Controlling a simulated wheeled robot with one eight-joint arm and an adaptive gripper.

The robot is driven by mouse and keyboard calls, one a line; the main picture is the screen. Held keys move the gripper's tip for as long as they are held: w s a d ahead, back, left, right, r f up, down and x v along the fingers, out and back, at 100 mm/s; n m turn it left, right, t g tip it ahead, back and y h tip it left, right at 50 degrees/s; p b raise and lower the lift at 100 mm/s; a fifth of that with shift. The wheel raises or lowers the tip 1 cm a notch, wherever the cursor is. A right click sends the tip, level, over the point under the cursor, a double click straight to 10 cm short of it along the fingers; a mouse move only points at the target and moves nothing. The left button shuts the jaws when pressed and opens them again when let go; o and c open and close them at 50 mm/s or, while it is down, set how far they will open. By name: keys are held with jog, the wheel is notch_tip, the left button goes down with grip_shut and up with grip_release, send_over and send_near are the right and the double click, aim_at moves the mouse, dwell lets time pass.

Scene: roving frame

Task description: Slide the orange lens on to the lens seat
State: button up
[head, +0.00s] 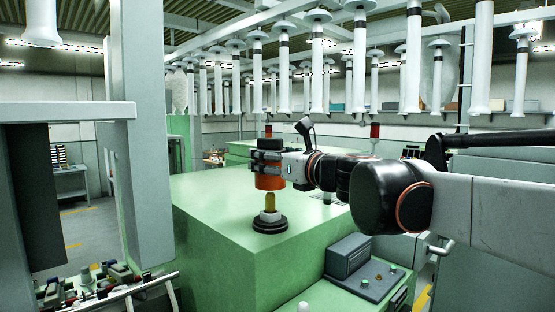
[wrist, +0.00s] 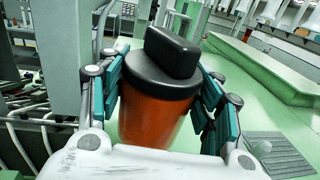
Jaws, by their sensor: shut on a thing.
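The orange lens (head: 269,182) is an orange cylinder with a black cap and a black block-shaped handle on top. My gripper (head: 268,167) is shut on it and holds it above the green top. In the wrist view the lens (wrist: 150,120) stands between my teal finger pads, which press its sides near the black cap. The lens seat (head: 270,222) is a dark round base with a light collar and a yellow-brown post, standing on the green top. The lens appears right above the post in the head view. Whether the post's tip is inside the lens is hidden.
The green cabinet top (head: 215,205) is mostly clear around the seat. A grey control box (head: 350,256) with buttons sits at its front right. A grey pillar (head: 137,135) rises on the left. White pipes (head: 317,65) hang overhead behind.

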aim_at(271, 193)
jog(key=shift+f, duration=0.15)
jog(key=shift+f+b, duration=0.9)
jog(key=shift+f, duration=0.55)
jog(key=shift+f+b, duration=0.6)
jog(key=shift+f, duration=0.5)
jog(key=shift+f, duration=0.2)
dwell(0.5)
jog(key=shift+f+b, duration=0.3)
jog(key=shift+f, duration=0.05)
jog(key=shift+f+b, duration=0.5)
jog(key=shift+f, duration=0.4)
jog(key=o, duration=1.2)
jog(key=shift+r, duration=0.1)
jog(key=shift+c, duration=0.2)
